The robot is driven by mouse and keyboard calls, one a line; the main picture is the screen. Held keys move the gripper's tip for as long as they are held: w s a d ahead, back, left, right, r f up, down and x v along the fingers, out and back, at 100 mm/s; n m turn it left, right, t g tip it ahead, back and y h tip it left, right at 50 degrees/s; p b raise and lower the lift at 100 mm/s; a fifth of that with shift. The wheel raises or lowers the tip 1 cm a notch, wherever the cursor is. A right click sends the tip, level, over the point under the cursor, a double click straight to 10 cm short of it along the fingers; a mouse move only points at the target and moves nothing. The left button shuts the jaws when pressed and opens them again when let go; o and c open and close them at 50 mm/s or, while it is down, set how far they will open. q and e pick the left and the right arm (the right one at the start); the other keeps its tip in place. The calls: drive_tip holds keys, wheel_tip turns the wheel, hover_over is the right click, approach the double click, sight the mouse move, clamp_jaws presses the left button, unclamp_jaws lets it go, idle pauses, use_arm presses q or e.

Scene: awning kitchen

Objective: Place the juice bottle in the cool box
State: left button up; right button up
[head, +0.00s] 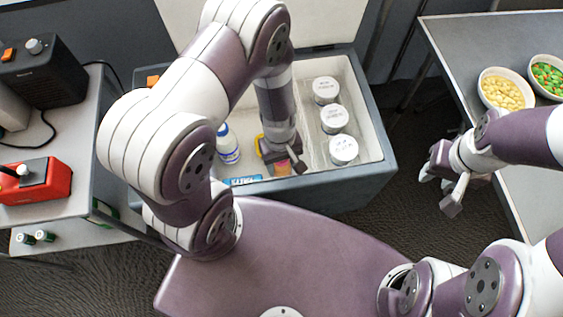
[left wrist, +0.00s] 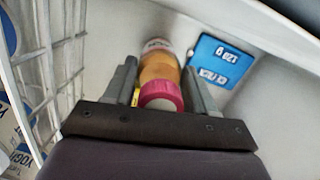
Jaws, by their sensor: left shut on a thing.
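My left gripper (head: 283,157) reaches down inside the open cool box (head: 378,150). In the left wrist view the left gripper (left wrist: 161,88) is shut on the juice bottle (left wrist: 159,68), which has a pink cap and an orange body. In the head view only a little of the juice bottle (head: 283,168) shows below the gripper. It is within the box walls; I cannot tell whether its base touches the floor. My right gripper (head: 449,191) is open and empty, to the right of the box.
Several white-lidded tubs (head: 333,119) stand behind a wire divider on the box's right side. A white bottle (head: 227,145) and a blue pack (head: 243,181) are on its left side. Bowls (head: 502,90) stand on the right table, and a red device (head: 35,181) on the left one.

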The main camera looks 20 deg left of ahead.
use_arm(q)
drive_tip(key=shift+f, duration=0.1)
drive_tip(key=o, duration=1.3)
drive_tip(key=shift+r, duration=0.4)
drive_tip(key=r+p, duration=0.1)
drive_tip(key=r, duration=0.2)
drive_tip(key=r+p, duration=0.2)
drive_tip(key=r, duration=0.2)
drive_tip(key=w+a+r+p, duration=0.1)
drive_tip(key=r, duration=0.3)
drive_tip(key=shift+p, duration=0.4)
drive_tip(key=a+r+m, duration=0.1)
drive_tip(key=r+m, duration=0.1)
drive_tip(key=r, duration=0.2)
drive_tip(key=a+r+m+t, duration=0.1)
drive_tip(key=r+m, duration=0.2)
drive_tip(key=r, duration=0.1)
drive_tip(key=a+r+m+t, duration=0.1)
drive_tip(key=r+m, duration=0.2)
drive_tip(key=r, duration=0.1)
drive_tip(key=shift+s+a+r+y, duration=0.35)
drive_tip(key=shift+y, duration=0.05)
